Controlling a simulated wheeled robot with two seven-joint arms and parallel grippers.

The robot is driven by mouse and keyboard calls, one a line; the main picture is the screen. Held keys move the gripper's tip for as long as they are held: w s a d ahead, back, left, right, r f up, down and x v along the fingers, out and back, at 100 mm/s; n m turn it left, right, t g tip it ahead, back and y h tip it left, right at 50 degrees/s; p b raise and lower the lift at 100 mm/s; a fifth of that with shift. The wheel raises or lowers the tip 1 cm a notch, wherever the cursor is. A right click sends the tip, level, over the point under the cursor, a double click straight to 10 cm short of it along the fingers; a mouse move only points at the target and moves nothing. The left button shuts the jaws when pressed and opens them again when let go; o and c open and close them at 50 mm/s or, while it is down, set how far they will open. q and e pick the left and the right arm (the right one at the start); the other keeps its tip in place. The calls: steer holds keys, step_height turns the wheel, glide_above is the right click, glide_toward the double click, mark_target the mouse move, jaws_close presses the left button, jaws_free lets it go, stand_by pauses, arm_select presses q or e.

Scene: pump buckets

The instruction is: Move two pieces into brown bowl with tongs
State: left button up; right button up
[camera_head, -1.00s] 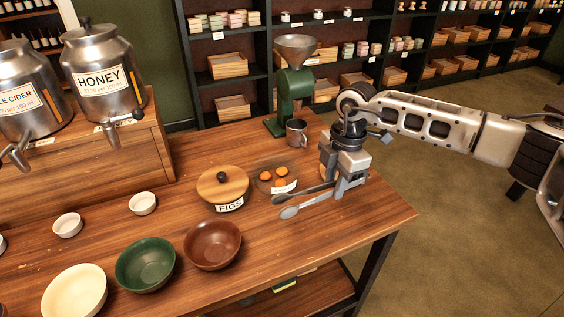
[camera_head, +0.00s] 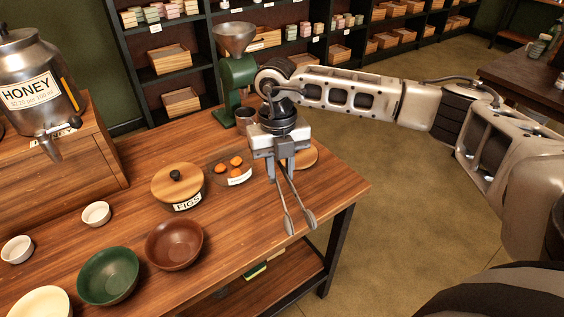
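My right gripper (camera_head: 280,161) is shut on the metal tongs (camera_head: 288,198), which point down toward the front right of the table. The tong tips are apart. The brown bowl (camera_head: 174,246) stands on the table to the left of the tongs and looks empty. Several orange pieces (camera_head: 236,161) lie in a glass dish (camera_head: 222,177) with a white label, just left of my gripper. My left gripper is not in view.
A wooden-lidded FIGS pot (camera_head: 178,187) stands between the dish and the brown bowl. A green bowl (camera_head: 108,276), a cream bowl (camera_head: 38,303) and small white cups are at left. A green grinder (camera_head: 237,80), metal mug (camera_head: 244,119) and round wooden lid (camera_head: 306,157) are near my gripper.

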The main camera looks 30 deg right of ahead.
steer(key=s+a+r+m+t, duration=0.1)
steer(key=s+a+r+m, duration=0.1)
steer(key=m, duration=1.4)
steer(key=s+a+r+m+t, duration=0.1)
steer(key=s+a+r+m, duration=0.1)
steer(key=m, duration=1.5)
steer(key=s+a, duration=0.1)
steer(key=s, duration=0.1)
steer(key=shift+s+a+r, duration=0.2)
steer(key=shift+s+a, duration=0.1)
steer(key=shift+a, duration=0.05)
